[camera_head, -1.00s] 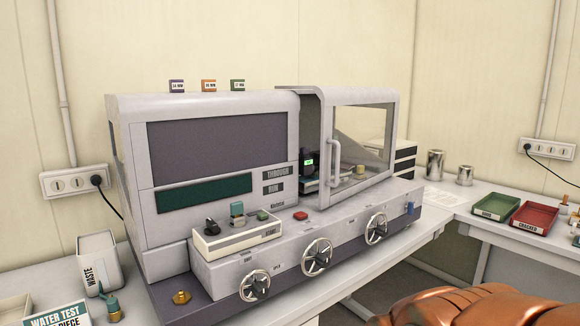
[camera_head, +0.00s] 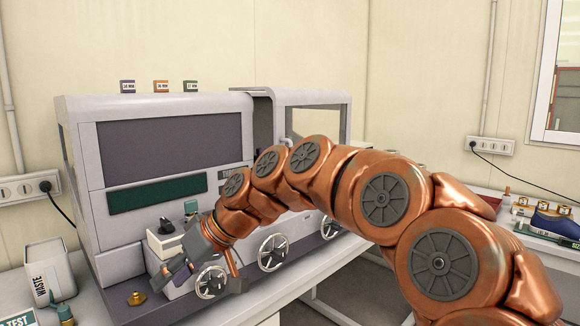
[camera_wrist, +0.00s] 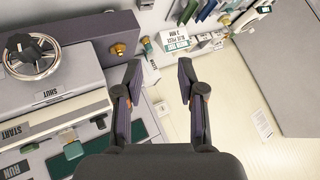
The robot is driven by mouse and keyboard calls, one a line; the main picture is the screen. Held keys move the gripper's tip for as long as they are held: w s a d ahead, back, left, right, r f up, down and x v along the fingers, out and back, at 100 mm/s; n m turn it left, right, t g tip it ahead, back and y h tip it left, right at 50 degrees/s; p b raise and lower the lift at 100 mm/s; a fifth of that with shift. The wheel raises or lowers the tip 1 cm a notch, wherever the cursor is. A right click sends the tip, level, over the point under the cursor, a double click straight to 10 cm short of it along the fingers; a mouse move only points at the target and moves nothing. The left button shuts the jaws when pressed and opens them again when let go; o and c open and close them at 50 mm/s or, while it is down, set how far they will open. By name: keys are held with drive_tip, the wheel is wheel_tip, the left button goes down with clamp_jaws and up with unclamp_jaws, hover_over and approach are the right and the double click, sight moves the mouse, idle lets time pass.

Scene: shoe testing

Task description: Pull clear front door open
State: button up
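The grey testing machine (camera_head: 180,103) stands on the bench in the head view. Its clear front door (camera_head: 320,122) is at the machine's right end. My arm covers the lower part of the door and most of its pale handle, so how the door stands cannot be read well. My gripper (camera_head: 200,280) is low in front of the machine's left part, by the left handwheel (camera_head: 211,282), well away from the door. In the wrist view my gripper (camera_wrist: 159,72) has its fingers apart with nothing between them. The door is not in the wrist view.
Handwheels line the machine's front, including a middle one (camera_head: 272,252). A waste bin (camera_head: 50,272) and a brass knob (camera_head: 137,298) are at the left. The wrist view shows the start and run buttons and a water test box (camera_wrist: 174,44). A blue shoe (camera_head: 556,223) lies far right.

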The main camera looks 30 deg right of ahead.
drive_tip(key=w+d+r+t+y+b, duration=0.1)
drive_tip(key=w+d+r+t, duration=0.3)
drive_tip(key=w+d, duration=0.45)
drive_tip(key=w+d+r+t+y+b, duration=0.1)
drive_tip(key=w+d+r+t, duration=0.2)
drive_tip(key=w+d+r, duration=0.35)
drive_tip(key=w+d+m+t+h+b, duration=0.1)
drive_tip(key=w+d+t+h, duration=0.2)
drive_tip(key=d, duration=1.1)
drive_tip(key=w+d+m+t+h, duration=0.2)
drive_tip(key=w+d+t+h, duration=0.1)
drive_tip(key=d, duration=1.2)
drive_tip(key=shift+f+p+x, duration=0.2)
drive_tip(key=shift+p+x, duration=1.55)
drive_tip(key=shift+x, duration=2.35)
clamp_jaws()
